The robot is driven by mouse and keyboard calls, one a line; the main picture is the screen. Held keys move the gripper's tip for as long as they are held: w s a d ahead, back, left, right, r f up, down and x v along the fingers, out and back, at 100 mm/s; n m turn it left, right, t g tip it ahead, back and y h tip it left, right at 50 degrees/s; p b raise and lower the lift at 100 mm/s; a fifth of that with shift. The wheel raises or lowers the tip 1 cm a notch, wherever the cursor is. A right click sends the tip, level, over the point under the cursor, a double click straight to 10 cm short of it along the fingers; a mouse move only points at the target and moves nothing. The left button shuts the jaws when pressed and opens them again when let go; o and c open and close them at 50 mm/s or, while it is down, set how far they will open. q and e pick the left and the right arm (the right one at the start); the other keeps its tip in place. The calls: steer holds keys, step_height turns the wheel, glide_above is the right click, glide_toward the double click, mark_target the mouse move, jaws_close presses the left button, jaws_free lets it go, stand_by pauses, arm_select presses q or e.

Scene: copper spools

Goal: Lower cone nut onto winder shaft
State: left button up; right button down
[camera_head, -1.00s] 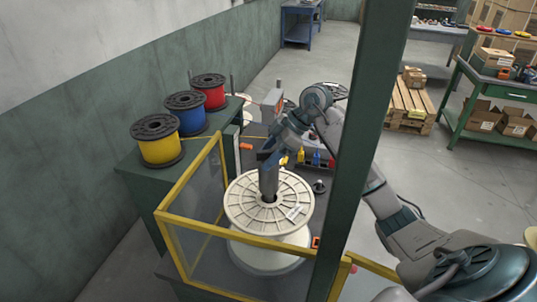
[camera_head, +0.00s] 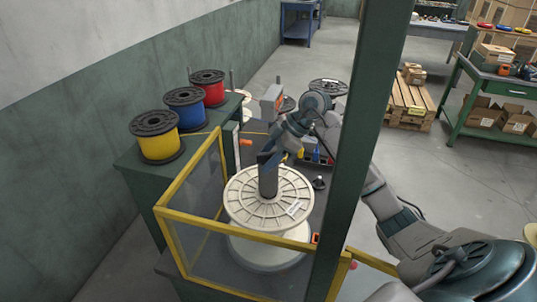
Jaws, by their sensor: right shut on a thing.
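A large white spool (camera_head: 245,205) stands upright inside the yellow-framed guard. My right gripper (camera_head: 268,160) is above the spool's hub, shut on the cone nut (camera_head: 268,181), a grey piece reaching down to the centre of the top flange. The winder shaft cannot be told apart from this grey piece; the nut and my gripper hide the hub's middle. Whether the nut touches the hub is too small to tell. My left gripper is not in view.
A yellow-framed guard (camera_head: 195,225) surrounds the spool's left and front. A green post (camera_head: 355,150) crosses in front of my right arm. Yellow (camera_head: 160,147), blue (camera_head: 190,117) and red (camera_head: 213,93) spools stand on the green bench at left.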

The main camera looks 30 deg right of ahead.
steer(key=shift+f, duration=0.5)
steer(key=shift+c, duration=2.3)
jaws_free()
steer(key=shift+d, duration=0.1)
